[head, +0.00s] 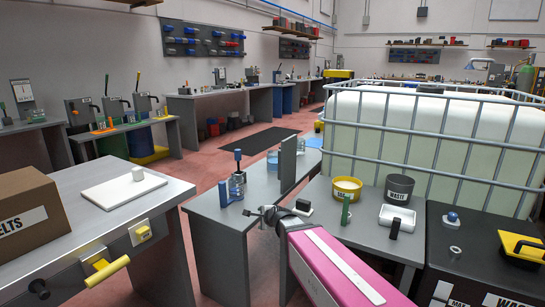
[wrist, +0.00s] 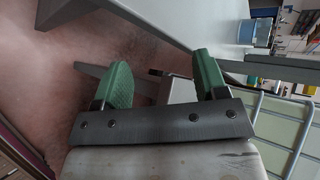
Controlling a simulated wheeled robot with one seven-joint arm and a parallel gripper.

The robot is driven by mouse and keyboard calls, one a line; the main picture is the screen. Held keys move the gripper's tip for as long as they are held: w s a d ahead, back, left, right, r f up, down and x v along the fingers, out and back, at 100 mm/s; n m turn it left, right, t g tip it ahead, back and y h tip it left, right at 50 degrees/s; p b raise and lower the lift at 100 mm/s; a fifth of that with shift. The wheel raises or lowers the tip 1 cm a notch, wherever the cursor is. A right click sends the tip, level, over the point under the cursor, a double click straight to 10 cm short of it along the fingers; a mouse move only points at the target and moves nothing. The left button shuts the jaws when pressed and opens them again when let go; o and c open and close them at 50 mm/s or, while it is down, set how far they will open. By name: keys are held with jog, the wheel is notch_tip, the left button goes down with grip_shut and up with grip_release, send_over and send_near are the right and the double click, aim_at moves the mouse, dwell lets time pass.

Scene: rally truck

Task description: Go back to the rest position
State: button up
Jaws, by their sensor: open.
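My gripper (head: 266,213) shows in the head view at the end of my pink arm, beside and in front of the grey bench (head: 225,212). In the wrist view its two green fingers stand wide apart, with my gripper (wrist: 163,76) open and nothing between them. Behind the fingers the wrist view shows red floor, a pale bench edge and part of a wire cage. The exact gap between the gripper and the bench is hard to tell.
A grey bench at left holds a white board (head: 122,190) and a cardboard box (head: 30,217). A blue-handled tool (head: 237,182) and a dark upright panel (head: 288,164) stand on the middle bench. A yellow bucket (head: 346,189) and a caged tank (head: 430,130) are at right.

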jog(key=s+d+f+n+g+h, duration=0.2)
jog(key=s+d+f+n+g, duration=0.2)
jog(key=s+d+n, duration=0.3)
jog(key=s+d+f+n+g+h, duration=0.3)
jog(key=s+d+f+n+g, duration=0.2)
jog(key=s+d, duration=0.5)
jog(key=d+f+n, duration=0.1)
jog(key=d+n, duration=0.1)
jog(key=d, duration=0.3)
jog(key=shift+d+f+n, duration=0.15)
jog(key=shift+f+n, duration=0.05)
jog(key=shift+n, duration=0.1)
